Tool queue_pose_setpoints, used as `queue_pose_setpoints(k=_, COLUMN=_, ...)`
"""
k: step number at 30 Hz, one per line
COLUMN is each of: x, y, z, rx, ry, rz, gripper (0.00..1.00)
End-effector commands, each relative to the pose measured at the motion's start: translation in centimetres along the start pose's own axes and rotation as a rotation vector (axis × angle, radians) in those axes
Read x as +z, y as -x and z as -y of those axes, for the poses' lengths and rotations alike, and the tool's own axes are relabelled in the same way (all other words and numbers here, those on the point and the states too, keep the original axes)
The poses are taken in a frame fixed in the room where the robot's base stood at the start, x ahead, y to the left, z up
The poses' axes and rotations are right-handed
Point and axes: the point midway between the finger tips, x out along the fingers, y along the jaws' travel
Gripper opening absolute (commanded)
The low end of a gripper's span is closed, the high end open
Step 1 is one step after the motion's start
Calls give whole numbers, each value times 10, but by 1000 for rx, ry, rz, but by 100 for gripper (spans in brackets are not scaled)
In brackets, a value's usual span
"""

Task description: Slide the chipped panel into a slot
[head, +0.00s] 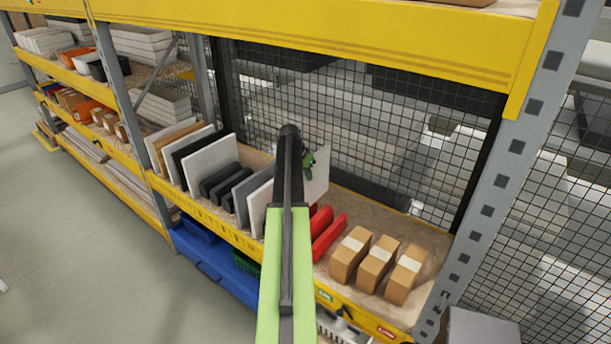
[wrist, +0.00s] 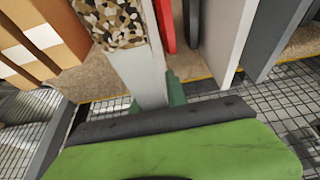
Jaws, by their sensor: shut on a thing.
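The chipped panel (wrist: 140,75) is light grey-white and seen nearly edge-on in the wrist view. A speckled, raw-looking patch (wrist: 112,20) shows at its far end. My gripper (wrist: 160,106) is shut on the panel's near end. In the head view my gripper (head: 308,160) is at the shelf's back, with the panel (head: 320,172) upright and partly hidden by my arm. Red dividers (head: 328,238) stand below and in front of it; one red divider (wrist: 166,25) is close to the panel's right in the wrist view. The panel's lower edge is hidden, so I cannot tell whether it is inside a slot.
A white panel (head: 258,204) and grey panel (head: 243,198) stand left of my arm. Brown boxes (head: 376,264) stand right of the red dividers. A mesh wall (head: 370,140) closes the back, and a grey post (head: 485,200) bounds the right.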

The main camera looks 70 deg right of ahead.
Motion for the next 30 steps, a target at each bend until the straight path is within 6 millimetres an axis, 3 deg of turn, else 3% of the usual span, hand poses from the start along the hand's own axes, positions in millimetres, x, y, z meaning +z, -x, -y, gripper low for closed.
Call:
queue_pose_setpoints(k=1, x=4, y=-10, z=0, rx=0, ry=0, rz=-1, gripper=0)
queue_pose_setpoints(k=30, x=41, y=-96, z=1, rx=-1, ry=2, rz=-1, gripper=0)
